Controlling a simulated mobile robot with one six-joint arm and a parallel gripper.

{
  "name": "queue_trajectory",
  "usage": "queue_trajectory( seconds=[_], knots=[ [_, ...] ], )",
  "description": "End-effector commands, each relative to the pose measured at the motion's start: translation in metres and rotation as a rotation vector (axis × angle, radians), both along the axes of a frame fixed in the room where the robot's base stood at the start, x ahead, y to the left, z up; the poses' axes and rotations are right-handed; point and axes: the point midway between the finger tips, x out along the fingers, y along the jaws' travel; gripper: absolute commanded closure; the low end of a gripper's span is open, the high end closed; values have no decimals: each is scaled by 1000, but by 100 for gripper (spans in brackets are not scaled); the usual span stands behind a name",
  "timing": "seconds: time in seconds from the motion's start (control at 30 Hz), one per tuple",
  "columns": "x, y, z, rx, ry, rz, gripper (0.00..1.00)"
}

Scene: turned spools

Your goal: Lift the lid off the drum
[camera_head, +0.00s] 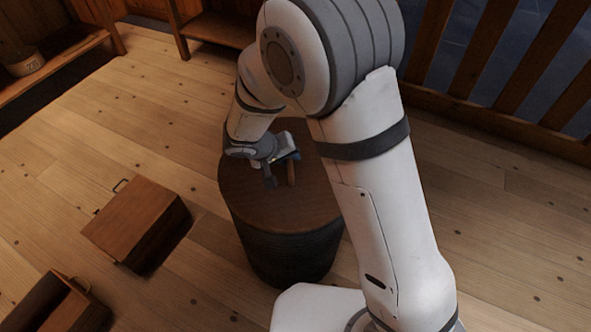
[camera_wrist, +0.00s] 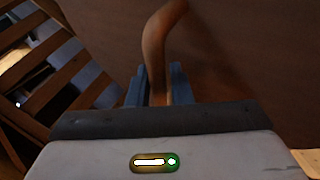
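The drum (camera_head: 287,255) is a dark, ribbed round container standing on the floor in the head view. Its brown wooden lid (camera_head: 253,205) lies level across the top, with no gap visible between lid and drum. A curved wooden handle (camera_head: 291,174) rises from the lid; it shows larger in the wrist view (camera_wrist: 157,45). My gripper (camera_head: 290,160) is low over the lid at the handle. In the wrist view its blue fingers (camera_wrist: 159,88) flank the handle closely, with no clear gap, and look shut on it. The fingertips are partly hidden.
A wooden box (camera_head: 137,222) with a small metal handle sits on the floor to the left. An open wooden box (camera_head: 55,305) is at the lower left. A slatted wooden railing (camera_head: 500,60) stands behind on the right.

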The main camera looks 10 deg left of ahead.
Motion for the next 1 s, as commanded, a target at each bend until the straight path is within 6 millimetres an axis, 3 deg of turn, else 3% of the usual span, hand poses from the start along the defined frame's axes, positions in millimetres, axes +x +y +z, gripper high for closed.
queue_trajectory(
  seconds=[0.23, 1.0],
  knots=[
    [0, 0, 0, 0, 0, 1, 100],
    [-1, 1, 0, -1, 2, 5, 100]
  ],
)
